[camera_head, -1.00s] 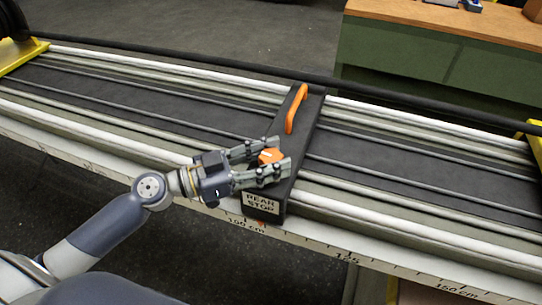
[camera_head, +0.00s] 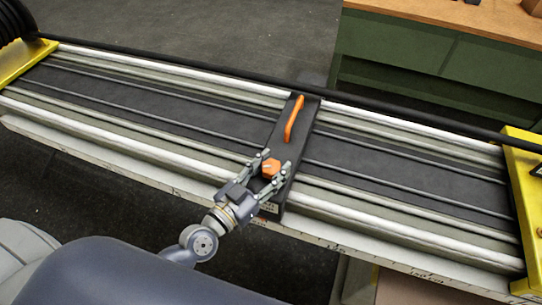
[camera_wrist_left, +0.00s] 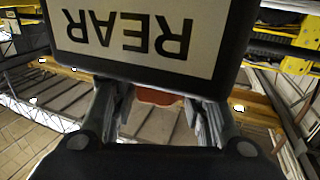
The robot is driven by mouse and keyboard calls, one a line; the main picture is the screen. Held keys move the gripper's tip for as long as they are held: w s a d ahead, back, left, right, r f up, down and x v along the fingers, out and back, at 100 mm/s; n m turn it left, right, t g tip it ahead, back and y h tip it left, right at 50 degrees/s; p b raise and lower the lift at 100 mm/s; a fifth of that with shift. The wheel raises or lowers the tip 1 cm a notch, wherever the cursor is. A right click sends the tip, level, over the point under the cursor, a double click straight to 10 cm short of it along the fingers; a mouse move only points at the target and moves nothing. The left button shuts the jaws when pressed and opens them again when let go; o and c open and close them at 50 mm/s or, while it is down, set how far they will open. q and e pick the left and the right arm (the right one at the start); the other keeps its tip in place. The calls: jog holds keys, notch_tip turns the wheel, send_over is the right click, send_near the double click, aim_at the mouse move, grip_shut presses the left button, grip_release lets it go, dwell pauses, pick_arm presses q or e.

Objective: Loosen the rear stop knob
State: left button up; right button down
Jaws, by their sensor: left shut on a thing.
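The rear stop (camera_head: 292,140) is a black block lying across the rail bed, with an orange handle (camera_head: 293,119) on its far part. Its orange knob (camera_head: 270,169) sits nearer the front edge. My left gripper (camera_head: 272,167) reaches in from below and is shut on the knob, one finger on each side. In the left wrist view the rear stop's REAR label (camera_wrist_left: 130,32) shows upside down. A bit of the orange knob (camera_wrist_left: 155,96) shows between the fingers; the block hides the rest. My right gripper is not in view.
White and grey rails (camera_head: 400,222) run along both sides of the dark bed. Yellow end frames stand at the left (camera_head: 22,62) and right (camera_head: 525,215). A black hose (camera_head: 180,69) runs along the back edge. A green cabinet (camera_head: 440,60) stands behind.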

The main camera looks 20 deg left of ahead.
pick_arm(q)
jog(key=n+y+p, duration=0.1)
jog(key=y+p, duration=0.1)
jog(key=n+t+y+p, duration=0.1)
jog(key=n+y+p, duration=0.1)
jog(key=shift+r+p, duration=0.3)
jog(key=shift+r, duration=0.05)
jog(key=shift+f+n+y+p, duration=0.15)
jog(key=shift+n+y+p, duration=0.45)
jog(key=shift+y, duration=0.45)
jog(key=shift+f+n+y+p, duration=0.1)
jog(key=shift+n+y+p, duration=0.5)
jog(key=shift+y, duration=0.45)
jog(key=shift+c, duration=0.2)
jog(key=o, duration=1.1)
jog(key=shift+f, duration=0.15)
jog(key=shift+c, duration=0.2)
jog(key=shift+s, duration=0.1)
jog(key=s+d, duration=0.1)
jog(key=s, duration=1)
jog(key=shift+s+d, duration=0.25)
jog(key=shift+s, duration=0.05)
